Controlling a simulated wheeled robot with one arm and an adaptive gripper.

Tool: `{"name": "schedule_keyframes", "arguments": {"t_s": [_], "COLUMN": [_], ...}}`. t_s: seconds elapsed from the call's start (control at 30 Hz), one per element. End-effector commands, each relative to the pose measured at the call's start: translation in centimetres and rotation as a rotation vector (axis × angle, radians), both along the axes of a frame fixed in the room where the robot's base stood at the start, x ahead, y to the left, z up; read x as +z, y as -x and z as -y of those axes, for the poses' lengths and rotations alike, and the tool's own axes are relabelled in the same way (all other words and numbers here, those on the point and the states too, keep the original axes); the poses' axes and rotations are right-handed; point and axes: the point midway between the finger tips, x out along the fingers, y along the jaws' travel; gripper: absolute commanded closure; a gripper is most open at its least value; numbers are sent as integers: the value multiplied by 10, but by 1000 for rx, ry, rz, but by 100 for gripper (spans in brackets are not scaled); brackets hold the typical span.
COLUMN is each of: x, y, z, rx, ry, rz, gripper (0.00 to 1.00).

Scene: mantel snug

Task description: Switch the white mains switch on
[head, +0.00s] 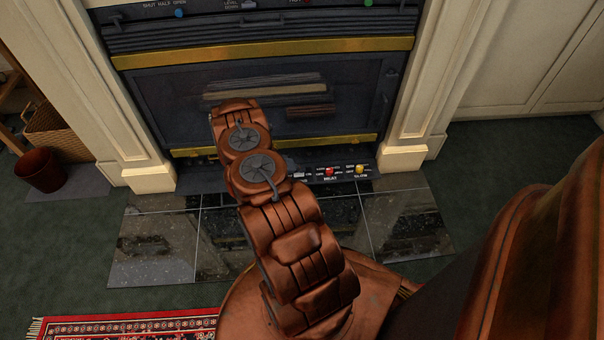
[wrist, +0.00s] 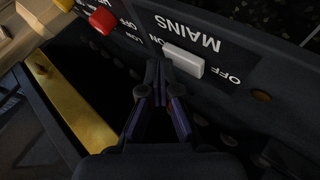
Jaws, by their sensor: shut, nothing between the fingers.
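The white mains switch (wrist: 183,61) is a small white block on a black control panel in the wrist view. The panel's lettering appears upside down there, with MAINS above the switch, OFF to its right and ON to its left. My gripper (wrist: 158,72) is shut and empty, its fingertips close together at the switch's left end, on the ON side. I cannot tell whether they touch it. In the head view my arm hides the gripper.
Red (head: 329,172) and yellow (head: 360,170) knobs sit on the same low panel. A brass strip (wrist: 68,100) runs along the left in the wrist view. Cream fireplace pillars stand on both sides; a black tiled hearth (head: 400,220) lies in front.

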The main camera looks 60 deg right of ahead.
Motion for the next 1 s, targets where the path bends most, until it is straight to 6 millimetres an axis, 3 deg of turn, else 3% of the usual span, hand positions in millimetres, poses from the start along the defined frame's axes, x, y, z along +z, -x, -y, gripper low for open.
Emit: {"name": "schedule_keyframes", "arguments": {"t_s": [0.43, 1.0], "x": [-1, 14], "y": [0, -3], "z": [0, 1], "rx": [0, 0], "ry": [0, 0], "rz": [0, 2], "gripper": [100, 100]}}
